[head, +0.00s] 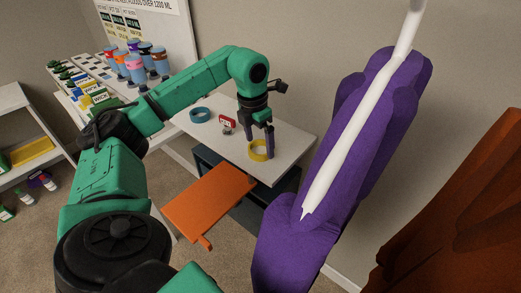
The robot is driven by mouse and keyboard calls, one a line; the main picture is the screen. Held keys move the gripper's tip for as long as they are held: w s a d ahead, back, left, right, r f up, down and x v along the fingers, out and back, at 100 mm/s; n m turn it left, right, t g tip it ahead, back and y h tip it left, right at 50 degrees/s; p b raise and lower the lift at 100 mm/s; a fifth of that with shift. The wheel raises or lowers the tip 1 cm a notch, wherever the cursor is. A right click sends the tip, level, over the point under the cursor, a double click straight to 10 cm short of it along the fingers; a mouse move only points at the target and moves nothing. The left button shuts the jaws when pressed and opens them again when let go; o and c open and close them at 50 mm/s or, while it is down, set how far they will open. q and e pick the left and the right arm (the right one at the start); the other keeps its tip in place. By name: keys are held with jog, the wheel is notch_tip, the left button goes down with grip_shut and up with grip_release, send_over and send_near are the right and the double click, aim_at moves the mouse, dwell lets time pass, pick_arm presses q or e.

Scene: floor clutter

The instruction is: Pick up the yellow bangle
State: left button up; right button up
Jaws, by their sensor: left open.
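The yellow bangle (258,156) lies on the white tabletop (215,143), near its front right edge. My left gripper (260,153) points down at the bangle with its two dark fingers apart. One finger shows near the left side of the ring and the other near its right side. The fingertips are at the ring or just above it; whether they touch it I cannot tell. My right gripper does not show.
A blue ring (200,115) and a small red-and-white item (227,124) lie on the same table. An orange panel (209,199) stands out in front. A large purple object (340,150) fills the right. Cups (135,68) stand at the back left.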

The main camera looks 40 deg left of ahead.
pick_arm(q)
jog(key=shift+w+f, duration=0.15)
jog(key=shift+f, duration=0.6)
jog(key=c, duration=1.1)
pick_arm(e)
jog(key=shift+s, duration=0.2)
pick_arm(q)
jog(key=shift+r, duration=0.1)
